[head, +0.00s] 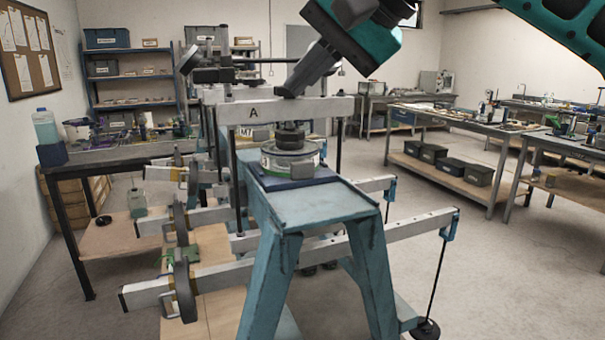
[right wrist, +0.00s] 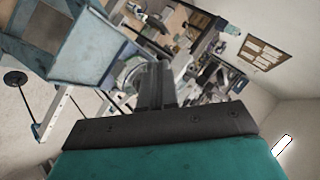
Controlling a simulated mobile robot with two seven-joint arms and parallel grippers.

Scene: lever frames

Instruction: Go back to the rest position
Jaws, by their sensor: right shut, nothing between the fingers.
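My right gripper (head: 286,93) comes in from the top right of the head view, slanting down to the left. Its dark fingers are shut together with nothing between them. The fingertips look close to the top of the grey beam marked A (head: 325,107); I cannot tell whether they touch it. In the right wrist view the shut fingers (right wrist: 153,66) stick up from the teal hand, with part of the blue lever frame at the upper left. My left gripper is not in view.
The blue lever frame (head: 321,199) carries a stack of round weights (head: 291,151). Grey lever beams (head: 345,249) reach out to both sides, and a rod with a dark weight (head: 426,329) hangs at the right. A workbench (head: 472,121) stands at the right; floor between is clear.

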